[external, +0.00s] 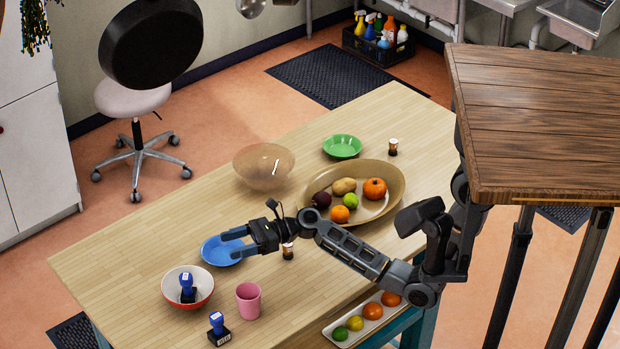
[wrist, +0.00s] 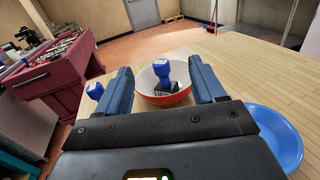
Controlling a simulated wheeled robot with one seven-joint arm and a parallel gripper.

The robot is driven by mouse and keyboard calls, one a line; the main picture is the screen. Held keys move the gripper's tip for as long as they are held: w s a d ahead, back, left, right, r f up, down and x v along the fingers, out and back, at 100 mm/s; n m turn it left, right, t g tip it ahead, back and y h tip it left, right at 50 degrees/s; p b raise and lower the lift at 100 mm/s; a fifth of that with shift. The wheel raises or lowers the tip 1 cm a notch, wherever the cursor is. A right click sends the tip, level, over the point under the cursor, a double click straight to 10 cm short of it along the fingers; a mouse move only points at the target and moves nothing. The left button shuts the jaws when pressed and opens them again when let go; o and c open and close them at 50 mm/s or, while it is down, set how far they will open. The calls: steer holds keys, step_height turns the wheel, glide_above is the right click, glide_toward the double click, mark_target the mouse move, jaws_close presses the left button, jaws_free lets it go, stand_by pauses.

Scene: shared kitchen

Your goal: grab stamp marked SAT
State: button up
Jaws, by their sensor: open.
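One stamp with a blue handle and black base (external: 187,286) stands in a red-and-white bowl (external: 208,283) on the left part of the table. A second blue-handled stamp (external: 218,328) stands on the bare table near the front edge. The lettering on both is too small to read. My gripper (external: 229,242) is open and empty above the blue plate (external: 212,252), pointing left. In the wrist view the bowl's stamp (wrist: 162,76) shows between my fingers, farther ahead. The other stamp (wrist: 94,91) is partly hidden left of the left finger.
A pink cup (external: 249,300) stands between the second stamp and my arm. A small bottle (external: 288,250) stands under my wrist. A fruit platter (external: 375,208), a clear bowl (external: 264,160) and a green plate (external: 342,146) lie farther back. The table's left end is clear.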

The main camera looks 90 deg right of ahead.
steer(key=shift+c, duration=0.6)
